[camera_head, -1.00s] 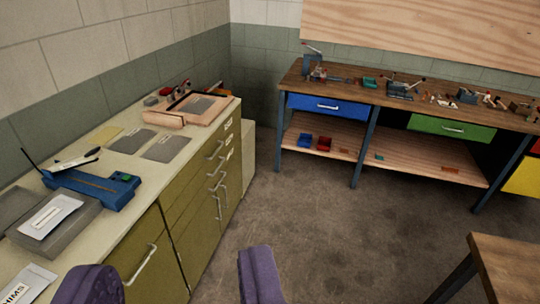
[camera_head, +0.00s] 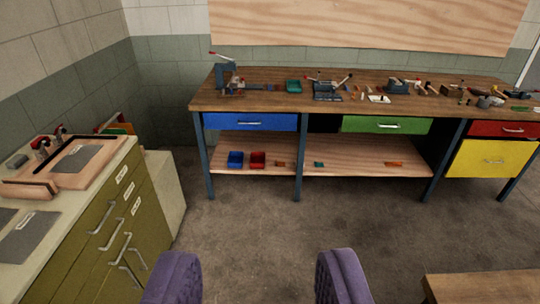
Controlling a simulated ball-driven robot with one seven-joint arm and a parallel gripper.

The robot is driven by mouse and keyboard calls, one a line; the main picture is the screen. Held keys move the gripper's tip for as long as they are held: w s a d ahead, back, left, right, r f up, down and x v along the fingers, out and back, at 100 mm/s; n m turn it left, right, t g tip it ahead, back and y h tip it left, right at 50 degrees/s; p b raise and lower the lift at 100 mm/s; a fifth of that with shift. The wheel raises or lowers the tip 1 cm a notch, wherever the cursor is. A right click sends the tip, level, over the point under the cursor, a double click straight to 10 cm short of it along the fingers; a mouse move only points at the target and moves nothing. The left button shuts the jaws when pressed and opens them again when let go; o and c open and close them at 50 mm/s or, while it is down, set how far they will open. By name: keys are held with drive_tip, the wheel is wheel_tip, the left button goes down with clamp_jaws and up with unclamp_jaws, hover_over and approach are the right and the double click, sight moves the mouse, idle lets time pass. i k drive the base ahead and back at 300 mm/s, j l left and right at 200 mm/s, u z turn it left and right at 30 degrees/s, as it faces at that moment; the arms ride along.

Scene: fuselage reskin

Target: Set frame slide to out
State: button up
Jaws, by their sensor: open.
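My gripper (camera_head: 258,280) shows as two purple fingers at the bottom of the view. They are wide apart with only floor between them, so it is open and empty. It is well short of the workbench (camera_head: 300,103) at the back. I cannot tell which thing is the frame slide. A blue press-like tool (camera_head: 229,75) with a red handle stands at the bench's left end. A blue fixture with levers (camera_head: 327,92) is near the bench's middle.
The bench has a blue drawer (camera_head: 250,122), a green drawer (camera_head: 385,125) and a yellow drawer (camera_head: 493,159). Blue (camera_head: 235,159) and red (camera_head: 258,159) bins sit on its lower shelf. A wooden table corner (camera_head: 485,287) is at the lower right. The floor between is clear.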

sight(231, 86)
drive_tip(key=i, duration=1.4)
drive_tip(key=i+z, duration=0.1)
drive_tip(key=i, duration=1.3)
